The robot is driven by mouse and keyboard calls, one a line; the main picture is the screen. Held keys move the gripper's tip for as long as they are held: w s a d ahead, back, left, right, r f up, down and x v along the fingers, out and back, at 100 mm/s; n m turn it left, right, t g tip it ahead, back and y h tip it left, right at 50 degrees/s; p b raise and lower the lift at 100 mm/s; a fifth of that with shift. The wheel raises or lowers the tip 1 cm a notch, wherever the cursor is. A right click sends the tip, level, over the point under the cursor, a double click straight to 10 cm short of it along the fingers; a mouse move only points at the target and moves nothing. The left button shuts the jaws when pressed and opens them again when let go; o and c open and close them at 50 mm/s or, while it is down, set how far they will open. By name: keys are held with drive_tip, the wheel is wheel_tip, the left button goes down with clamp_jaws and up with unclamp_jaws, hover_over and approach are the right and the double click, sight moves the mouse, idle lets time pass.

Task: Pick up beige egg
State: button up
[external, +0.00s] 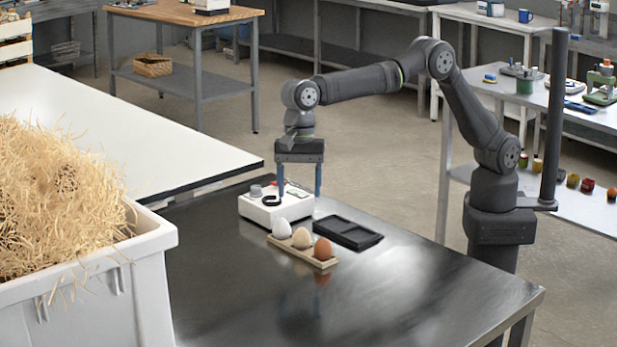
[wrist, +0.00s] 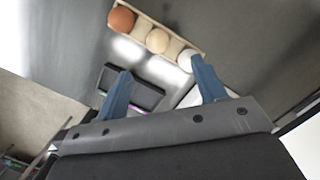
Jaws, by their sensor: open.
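The beige egg (external: 301,238) sits in the middle of a small wooden holder (external: 289,250) on the dark metal table. A white egg (external: 281,228) is on its left and a brown egg (external: 322,249) on its right. In the wrist view the beige egg (wrist: 157,40) shows at the top, between the brown egg (wrist: 121,19) and the white egg (wrist: 187,61). My gripper (external: 299,195) is open and empty, pointing down above the white device behind the holder. Its two blue fingers also show in the wrist view (wrist: 160,80), apart from the eggs.
A white device (external: 277,206) stands behind the holder, and a black tray (external: 347,233) lies to its right. A white bin (external: 90,285) full of straw stands at the left. The table's right and front are clear.

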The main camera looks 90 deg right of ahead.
sight(302, 230)
drive_tip(key=f, duration=0.5)
drive_tip(key=shift+a+f, duration=0.35)
drive_tip(key=shift+a, duration=0.05)
drive_tip(key=f, duration=0.5)
drive_tip(key=shift+s+a, duration=0.2)
drive_tip(key=shift+s, duration=0.1)
drive_tip(key=c, duration=0.8)
